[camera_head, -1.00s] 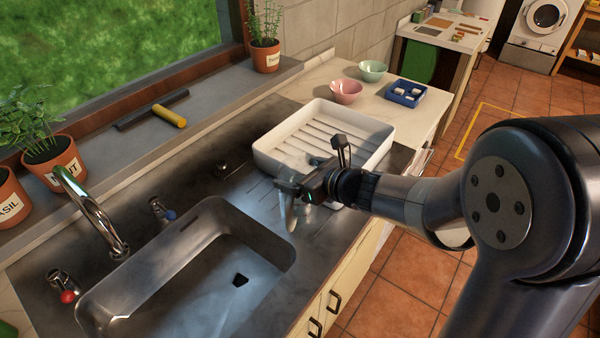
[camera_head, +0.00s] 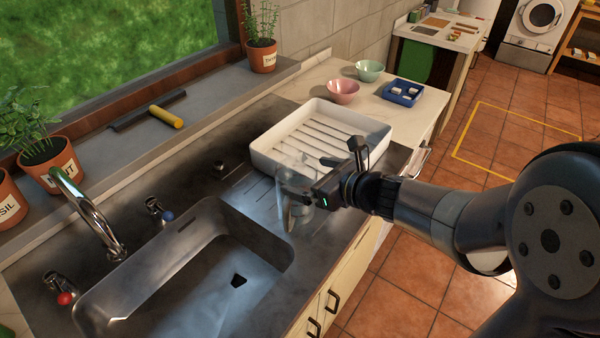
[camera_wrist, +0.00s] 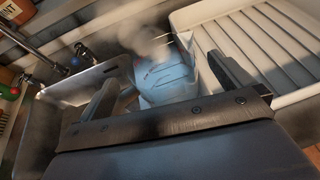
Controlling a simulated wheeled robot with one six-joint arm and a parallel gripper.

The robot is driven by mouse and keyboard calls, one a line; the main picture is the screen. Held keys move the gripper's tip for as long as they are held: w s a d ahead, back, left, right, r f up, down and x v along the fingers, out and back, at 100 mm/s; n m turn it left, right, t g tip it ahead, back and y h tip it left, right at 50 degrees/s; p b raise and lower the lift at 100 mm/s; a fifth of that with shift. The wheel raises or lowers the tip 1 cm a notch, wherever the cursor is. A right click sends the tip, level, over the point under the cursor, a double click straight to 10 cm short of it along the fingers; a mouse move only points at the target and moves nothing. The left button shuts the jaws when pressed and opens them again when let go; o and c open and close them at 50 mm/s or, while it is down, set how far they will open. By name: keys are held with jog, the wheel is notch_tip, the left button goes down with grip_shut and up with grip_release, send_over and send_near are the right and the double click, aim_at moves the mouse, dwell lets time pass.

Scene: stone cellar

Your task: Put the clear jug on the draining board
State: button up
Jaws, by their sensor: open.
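The clear jug (camera_head: 292,190) is see-through and appears upright on the dark worktop, just right of the sink basin. In the wrist view the jug (camera_wrist: 166,78) shows between and just beyond the two fingers, blurred and bluish. My gripper (camera_head: 308,192) is open at the jug's right side; I cannot tell whether a finger touches it. The fingers of my gripper (camera_wrist: 168,84) stand apart, one on each side of the jug. The white ribbed tray, which looks like the draining board (camera_head: 268,157), lies just behind the jug and is empty.
The sink basin (camera_head: 190,275) lies left of the jug, with a tap (camera_head: 92,215) behind it. A pink bowl (camera_head: 343,92), a green bowl (camera_head: 369,70) and a blue tray (camera_head: 403,99) stand beyond the white tray. Potted herbs line the sill.

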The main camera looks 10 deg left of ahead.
jog(key=v, duration=0.7)
jog(key=shift+s+d+r, duration=0.1)
send_near(282, 163)
jog(key=w+a+f, duration=0.1)
jog(key=a+f, duration=0.1)
jog(key=w+a+f, duration=0.1)
jog(key=shift+w+a+f, duration=0.2)
jog(key=shift+a+f, duration=0.2)
jog(key=shift+w+a+f, duration=0.1)
jog(key=shift+f, duration=0.1)
jog(key=shift+r+p, duration=0.3)
jog(key=shift+r, duration=0.95)
jog(key=shift+f, duration=0.1)
